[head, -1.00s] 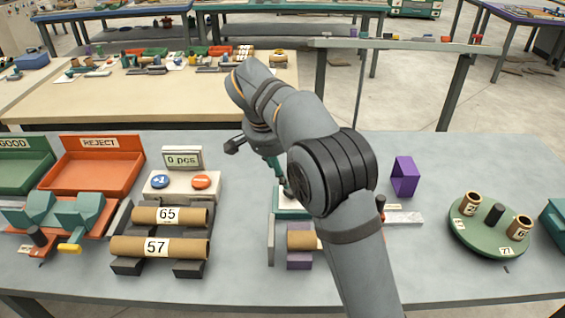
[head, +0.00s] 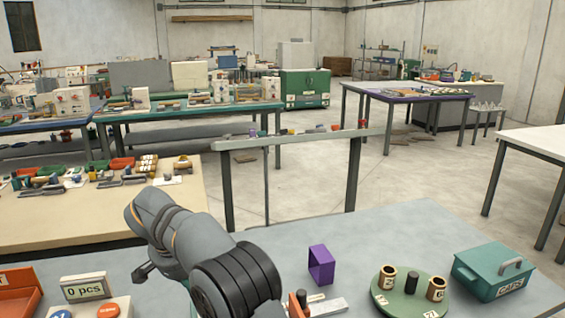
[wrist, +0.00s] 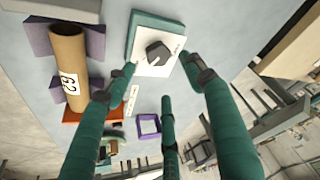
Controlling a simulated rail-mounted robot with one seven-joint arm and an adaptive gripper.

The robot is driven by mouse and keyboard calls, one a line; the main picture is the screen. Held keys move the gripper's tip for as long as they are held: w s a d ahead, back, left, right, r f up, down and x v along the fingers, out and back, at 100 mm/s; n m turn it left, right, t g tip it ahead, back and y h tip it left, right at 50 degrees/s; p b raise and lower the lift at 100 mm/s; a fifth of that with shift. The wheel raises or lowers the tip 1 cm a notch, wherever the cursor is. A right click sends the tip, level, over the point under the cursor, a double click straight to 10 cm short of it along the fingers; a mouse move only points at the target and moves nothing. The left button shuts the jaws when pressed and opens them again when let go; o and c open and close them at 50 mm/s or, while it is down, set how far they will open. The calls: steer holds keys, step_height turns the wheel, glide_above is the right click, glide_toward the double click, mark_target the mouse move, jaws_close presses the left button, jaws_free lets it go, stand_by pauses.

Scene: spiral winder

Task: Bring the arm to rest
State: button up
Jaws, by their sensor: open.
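My arm (head: 205,255) stands folded over the near grey table in the head view, and its body hides most of my gripper. In the wrist view my gripper (wrist: 166,82) has teal fingers spread wide with nothing between them. Beyond the fingers is a teal block with a white plate and dark knob (wrist: 158,54). The fingers look apart from it. A cardboard tube (wrist: 68,68) with a number label lies on purple supports to the left of that block.
A purple open frame (head: 321,264), a green round tray (head: 385,305) with tubes, and a teal lidded box (head: 494,270) stand on the table's right side. A counter (head: 85,287) reads "0 pcs". A raised rail (head: 300,138) runs behind. The table's back right is clear.

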steer(key=x, duration=0.8)
steer(key=shift+w+f, duration=0.1)
steer(key=shift+f, duration=0.3)
steer(key=shift+r, duration=0.1)
